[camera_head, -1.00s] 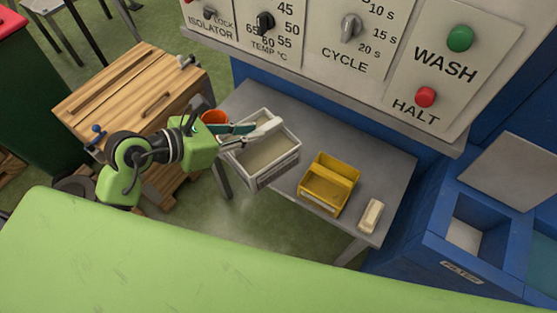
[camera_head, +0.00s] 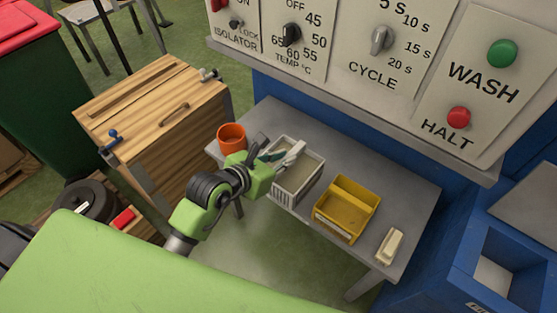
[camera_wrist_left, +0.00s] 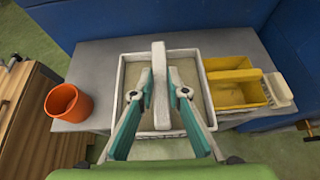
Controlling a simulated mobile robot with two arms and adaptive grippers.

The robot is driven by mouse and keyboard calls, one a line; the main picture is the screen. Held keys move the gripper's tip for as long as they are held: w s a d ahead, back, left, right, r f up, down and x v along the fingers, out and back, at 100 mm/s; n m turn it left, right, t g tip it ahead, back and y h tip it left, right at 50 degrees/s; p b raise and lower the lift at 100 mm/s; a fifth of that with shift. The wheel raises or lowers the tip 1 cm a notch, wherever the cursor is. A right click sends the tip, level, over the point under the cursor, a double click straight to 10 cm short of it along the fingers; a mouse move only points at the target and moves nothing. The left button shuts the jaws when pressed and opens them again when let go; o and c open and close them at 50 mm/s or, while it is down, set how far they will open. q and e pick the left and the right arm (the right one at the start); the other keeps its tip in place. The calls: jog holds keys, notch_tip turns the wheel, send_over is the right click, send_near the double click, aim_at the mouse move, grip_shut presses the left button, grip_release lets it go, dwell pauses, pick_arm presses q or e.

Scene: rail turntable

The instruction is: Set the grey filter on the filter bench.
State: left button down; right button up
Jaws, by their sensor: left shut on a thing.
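The grey filter (camera_head: 307,187) is a pale, open box with slotted sides and a bar handle across its top. It also shows in the left wrist view (camera_wrist_left: 190,122). My left gripper (camera_head: 283,156) is shut on the handle, and its teal fingers grip both sides of the bar in the left wrist view (camera_wrist_left: 160,88). The filter is over the front left part of the grey bench (camera_head: 385,165) below the control panel. I cannot tell if its underside touches the bench top. My right gripper is not in view.
An orange cup (camera_head: 232,138) stands at the bench's left end. A yellow bin (camera_head: 346,207) and a cream block (camera_head: 390,246) are to the filter's right. A wooden cabinet (camera_head: 150,100) stands left. A blue unit with an opening (camera_head: 500,270) is at lower right.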

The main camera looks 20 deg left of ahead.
pick_arm(q)
jog(key=w+a+f, duration=0.1)
jog(key=w+f, duration=0.1)
jog(key=w+a+f, duration=0.2)
jog(key=w+f, duration=0.1)
jog(key=w+a+f, duration=0.1)
jog(key=w+f, duration=0.1)
jog(key=shift+w+a+f, duration=0.15)
jog(key=shift+a+f, duration=0.05)
jog(key=shift+f, duration=1.5)
jog(key=shift+f, duration=0.15)
jog(key=c, duration=2)
grip_release()
jog(key=shift+o, duration=0.2)
